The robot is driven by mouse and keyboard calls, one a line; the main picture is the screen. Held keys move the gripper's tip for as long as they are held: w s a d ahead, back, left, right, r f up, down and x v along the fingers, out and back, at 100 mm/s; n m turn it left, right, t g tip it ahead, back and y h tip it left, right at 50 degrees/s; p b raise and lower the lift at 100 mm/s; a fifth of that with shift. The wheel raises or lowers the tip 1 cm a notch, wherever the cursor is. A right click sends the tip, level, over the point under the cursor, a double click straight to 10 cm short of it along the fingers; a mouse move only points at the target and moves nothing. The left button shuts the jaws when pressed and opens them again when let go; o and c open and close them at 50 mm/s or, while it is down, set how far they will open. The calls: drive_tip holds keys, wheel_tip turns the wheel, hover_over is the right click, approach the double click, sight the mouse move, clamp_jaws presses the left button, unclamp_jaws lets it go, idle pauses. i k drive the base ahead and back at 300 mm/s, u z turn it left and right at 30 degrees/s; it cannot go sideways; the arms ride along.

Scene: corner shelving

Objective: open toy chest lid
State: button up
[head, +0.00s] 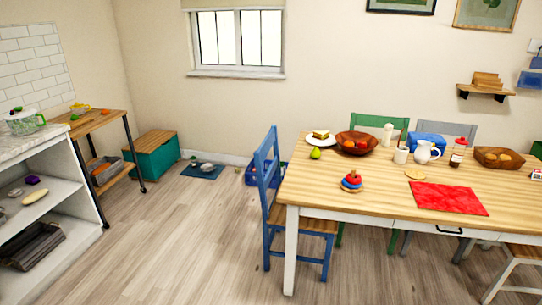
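The toy chest (152,157) stands on the floor against the back wall, left of the window. It has a teal body and a light wooden lid (150,141). The lid appears shut and lies flat on top. The wooden cart at left stands in front of the chest's left side and partly hides it. My gripper is not in this view.
A wooden cart (98,122) on dark legs and a white counter (45,145) stand at left. A blue mat (202,174) with bowls lies right of the chest. A blue chair (268,195) and the dining table (330,185) fill the right. The floor (185,235) between is clear.

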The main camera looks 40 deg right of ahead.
sight(147, 143)
drive_tip(key=z, duration=0.25)
drive_tip(key=i, duration=3.65)
drive_tip(key=u, duration=0.3)
drive_tip(key=i, duration=1.95)
drive_tip(key=u, duration=0.2)
